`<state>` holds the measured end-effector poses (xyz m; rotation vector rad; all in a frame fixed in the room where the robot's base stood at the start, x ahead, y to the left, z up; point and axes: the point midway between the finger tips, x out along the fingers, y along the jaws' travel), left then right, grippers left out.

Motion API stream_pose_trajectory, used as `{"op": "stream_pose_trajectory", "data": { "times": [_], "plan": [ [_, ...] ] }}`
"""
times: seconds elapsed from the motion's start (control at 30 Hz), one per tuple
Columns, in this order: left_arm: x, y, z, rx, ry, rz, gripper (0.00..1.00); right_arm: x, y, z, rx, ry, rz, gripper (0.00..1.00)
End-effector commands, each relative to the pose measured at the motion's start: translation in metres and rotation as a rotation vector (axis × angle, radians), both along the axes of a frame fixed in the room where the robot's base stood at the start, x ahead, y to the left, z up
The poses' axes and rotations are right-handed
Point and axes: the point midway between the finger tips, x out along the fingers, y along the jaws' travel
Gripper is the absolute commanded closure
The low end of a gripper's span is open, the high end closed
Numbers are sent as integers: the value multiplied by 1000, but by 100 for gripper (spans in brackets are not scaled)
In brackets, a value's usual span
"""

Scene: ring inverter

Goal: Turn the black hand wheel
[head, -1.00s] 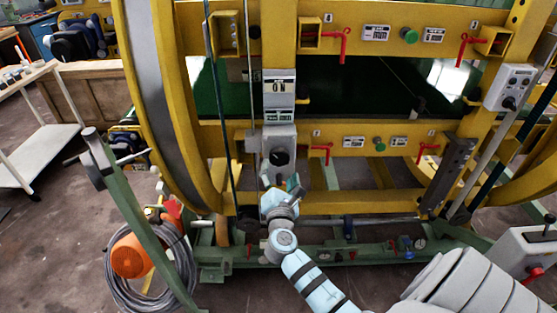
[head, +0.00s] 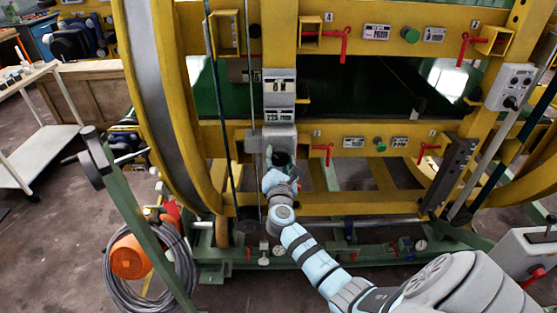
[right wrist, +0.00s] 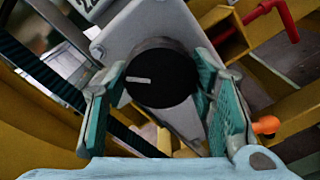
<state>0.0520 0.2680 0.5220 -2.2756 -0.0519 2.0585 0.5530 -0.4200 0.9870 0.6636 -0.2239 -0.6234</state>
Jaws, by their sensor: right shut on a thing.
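The black hand wheel (right wrist: 165,84) is a round dark knob with a white mark, mounted on a grey box. In the right wrist view its mark points left. My right gripper (right wrist: 158,92) has its teal-padded fingers on either side of the wheel and is shut on it. In the head view the gripper (head: 279,169) is at the wheel (head: 281,157) and hides its lower part. My left gripper is not in view.
The grey box (head: 273,138) sits on a yellow frame post, below labelled plates (head: 279,86). Red levers (head: 344,45) and green buttons (head: 410,35) are on the yellow beams to the right. A dark cable (head: 219,100) hangs to the left. An orange reel (head: 130,258) lies on the floor.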

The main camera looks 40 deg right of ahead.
Motion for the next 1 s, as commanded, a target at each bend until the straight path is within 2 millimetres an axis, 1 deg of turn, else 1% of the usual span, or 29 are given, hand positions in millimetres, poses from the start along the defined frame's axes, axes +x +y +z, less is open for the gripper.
{"op": "stream_pose_trajectory", "data": {
  "times": [0.27, 0.47, 1.0],
  "plan": [
    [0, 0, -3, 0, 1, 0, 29, 0, 0, -1, 30, -22, -1, 77],
    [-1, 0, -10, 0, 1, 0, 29, 0, 0, -2, 107, -82, -1, 77],
    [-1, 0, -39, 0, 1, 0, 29, 1, 1, -1, 489, -371, 2, 77]
  ]
}}
